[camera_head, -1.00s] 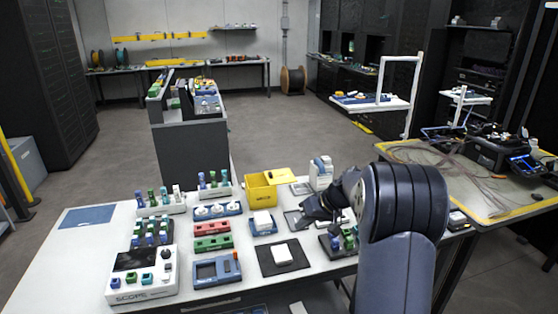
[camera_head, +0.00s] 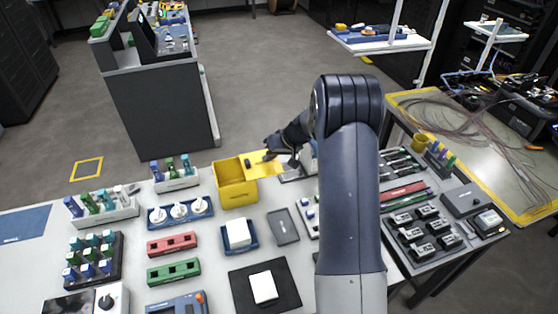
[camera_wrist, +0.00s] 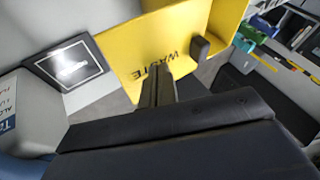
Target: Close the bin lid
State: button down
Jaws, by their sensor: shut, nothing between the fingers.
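The yellow waste bin (camera_head: 237,193) stands at the back of the white table, with its top open. Its yellow lid (camera_head: 262,167) is swung out to the right side and lies roughly level with the rim. In the wrist view the lid (camera_wrist: 135,57) carries the word WASTE and a dark knob (camera_wrist: 200,48). My gripper (camera_head: 270,151) is at the far right edge of the lid, shut and empty. In the wrist view its fingers (camera_wrist: 157,85) overlap the lid near the lettering; I cannot tell whether they touch it.
A white box in a blue tray (camera_head: 239,235) and a grey tray (camera_head: 284,227) stand in front of the bin. A rack of bottles (camera_head: 176,177) is on its left. A white bottle (camera_wrist: 22,115) and a framed dark pad (camera_wrist: 69,64) are near the gripper.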

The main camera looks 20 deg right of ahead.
aim_at(258, 166)
jog(key=a, duration=0.1)
jog(key=a+p, duration=0.1)
jog(key=shift+a+r, duration=0.3)
jog(key=shift+a, duration=0.1)
jog(key=shift+a+f, duration=0.1)
jog(key=shift+a, duration=0.45)
jog(key=a+b, duration=0.4)
jog(key=a, duration=0.6)
